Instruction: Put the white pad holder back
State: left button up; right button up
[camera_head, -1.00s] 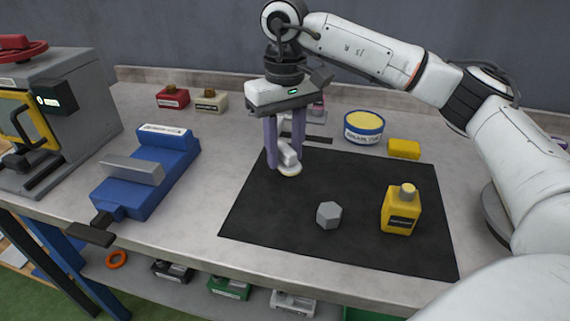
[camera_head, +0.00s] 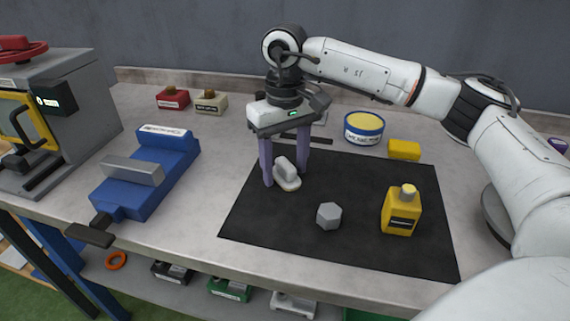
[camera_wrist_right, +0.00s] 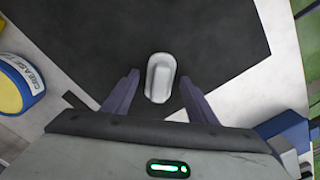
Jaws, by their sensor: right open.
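The white pad holder (camera_head: 287,174) rests at the upper left part of the black mat (camera_head: 340,245), its grip standing up. It also shows in the right wrist view (camera_wrist_right: 160,77), between and just beyond the fingertips. My right gripper (camera_head: 286,180) is open, with its purple fingers on either side of the pad holder and apart from it. In the right wrist view the gripper (camera_wrist_right: 160,85) shows clear gaps on both sides of the holder. My left gripper is not in view.
A grey hex nut (camera_head: 329,215) and a yellow bottle (camera_head: 401,210) stand on the mat. A grease tub (camera_head: 364,128) and yellow block (camera_head: 404,149) are behind it. A blue vise (camera_head: 145,180) is at left. Red (camera_head: 172,99) and beige (camera_head: 211,102) holders stand at the back.

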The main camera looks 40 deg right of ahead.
aim_at(285, 162)
notch_tip(285, 162, up, 12)
jog(key=shift+r+p, duration=0.2)
jog(key=shift+p, duration=0.25)
